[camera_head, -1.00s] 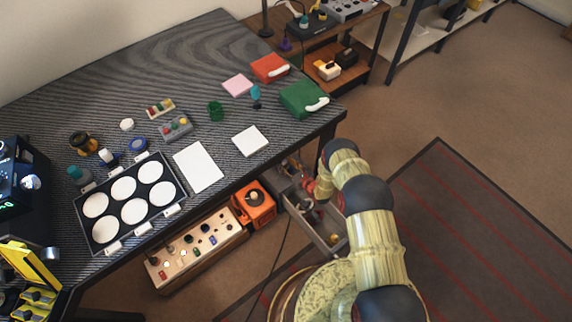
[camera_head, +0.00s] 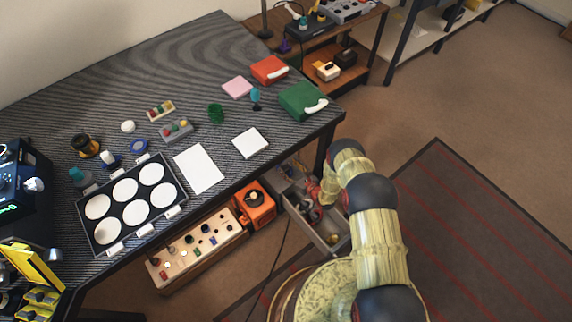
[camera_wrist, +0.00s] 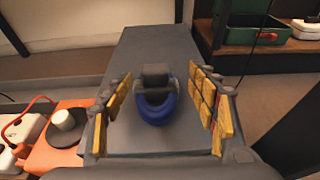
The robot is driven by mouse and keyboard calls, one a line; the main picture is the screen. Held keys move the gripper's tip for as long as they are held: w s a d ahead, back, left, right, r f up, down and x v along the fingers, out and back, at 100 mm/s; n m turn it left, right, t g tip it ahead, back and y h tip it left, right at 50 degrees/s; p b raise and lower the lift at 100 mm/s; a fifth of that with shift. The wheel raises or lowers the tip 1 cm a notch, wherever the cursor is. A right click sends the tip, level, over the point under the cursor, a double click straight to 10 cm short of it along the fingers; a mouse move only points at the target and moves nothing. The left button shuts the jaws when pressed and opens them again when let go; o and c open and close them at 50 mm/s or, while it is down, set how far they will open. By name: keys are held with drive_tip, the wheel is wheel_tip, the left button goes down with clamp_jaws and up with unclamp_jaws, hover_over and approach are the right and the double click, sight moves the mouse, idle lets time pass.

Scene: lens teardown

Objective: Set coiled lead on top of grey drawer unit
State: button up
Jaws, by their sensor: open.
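A blue coiled lead (camera_wrist: 155,108) with a dark grey block at its far side appears to rest on the flat grey top of the grey drawer unit (camera_wrist: 150,45) in the wrist view. My gripper (camera_wrist: 165,110) is open around it. Its yellow-padded fingers stand to the left and right, with gaps to the coil. In the head view the drawer unit shows as an open grey drawer (camera_head: 326,238) beside the desk, with small items inside. The coil cannot be made out there, and my gripper is largely hidden behind my arm.
An orange device (camera_wrist: 62,132) with a round knob stands left of the drawer unit. A dark green box (camera_wrist: 245,28) sits on a wooden shelf at the far right. The black desk (camera_head: 80,120) overhangs close by, with its edge and leg near my arm.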

drive_tip(key=p+v, duration=0.2)
drive_tip(key=v, duration=0.6)
drive_tip(key=shift+s+d, duration=0.15)
drive_tip(key=shift+s, duration=0.1)
drive_tip(key=shift+r, duration=0.15)
